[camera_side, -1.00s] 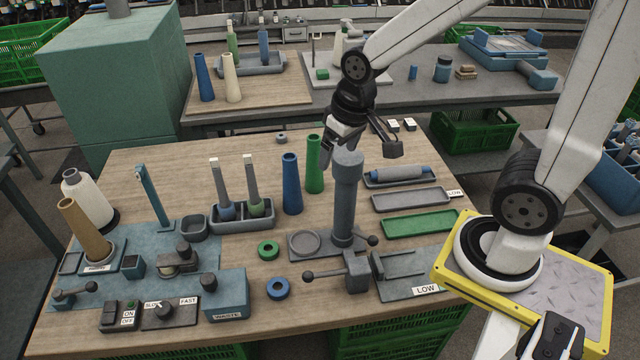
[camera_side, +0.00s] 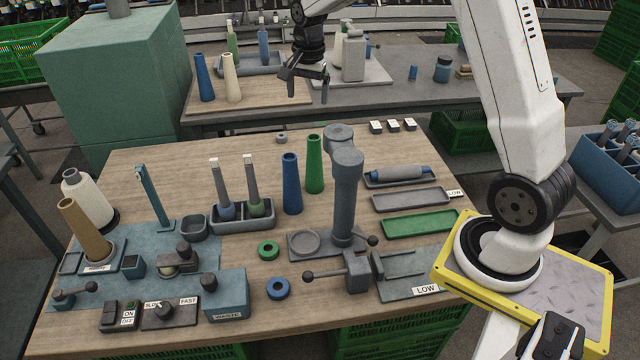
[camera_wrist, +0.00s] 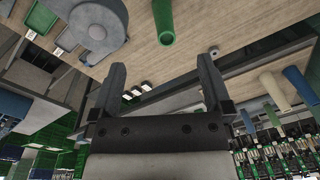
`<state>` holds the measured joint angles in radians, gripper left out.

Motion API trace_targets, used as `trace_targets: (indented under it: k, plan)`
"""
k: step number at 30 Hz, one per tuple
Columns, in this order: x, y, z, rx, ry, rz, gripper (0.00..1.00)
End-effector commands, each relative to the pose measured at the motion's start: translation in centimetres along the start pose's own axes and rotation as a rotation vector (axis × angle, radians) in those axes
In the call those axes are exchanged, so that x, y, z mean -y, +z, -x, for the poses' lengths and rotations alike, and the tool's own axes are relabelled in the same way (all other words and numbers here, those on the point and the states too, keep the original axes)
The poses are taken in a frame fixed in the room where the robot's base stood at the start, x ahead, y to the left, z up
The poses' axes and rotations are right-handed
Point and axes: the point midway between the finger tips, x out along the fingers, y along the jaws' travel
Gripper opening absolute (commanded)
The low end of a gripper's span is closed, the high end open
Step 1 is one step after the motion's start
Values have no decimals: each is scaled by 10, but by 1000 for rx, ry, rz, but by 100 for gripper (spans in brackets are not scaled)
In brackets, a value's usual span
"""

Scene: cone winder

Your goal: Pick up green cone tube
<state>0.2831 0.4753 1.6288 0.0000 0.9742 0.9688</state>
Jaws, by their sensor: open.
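The green cone tube (camera_side: 314,164) stands upright on the wooden table, just right of a blue cone tube (camera_side: 292,184) and left of the grey column (camera_side: 345,200). In the wrist view the green cone tube (camera_wrist: 164,22) shows at the top, beyond the fingertips. My gripper (camera_side: 307,92) is open and empty, raised well above and behind the tube, over the gap towards the back table. Its two spread fingers also show in the wrist view (camera_wrist: 163,75), with nothing between them.
The grey column with its knobbed clamp stands close to the right of the tube. A grey holder (camera_side: 242,217) with two spindles stands at left. Green ring (camera_side: 268,249) and blue ring (camera_side: 277,288) lie in front. A green tray (camera_side: 418,224) lies at right.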

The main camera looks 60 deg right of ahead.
Motion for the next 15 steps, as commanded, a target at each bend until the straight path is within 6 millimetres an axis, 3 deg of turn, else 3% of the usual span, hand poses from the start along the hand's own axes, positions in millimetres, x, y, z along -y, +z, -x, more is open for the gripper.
trace_targets:
  k: [6,15]
  plan:
    - [9,-39,-10,13,27,-221,100]
    - [12,-68,-18,20,49,-398,100]
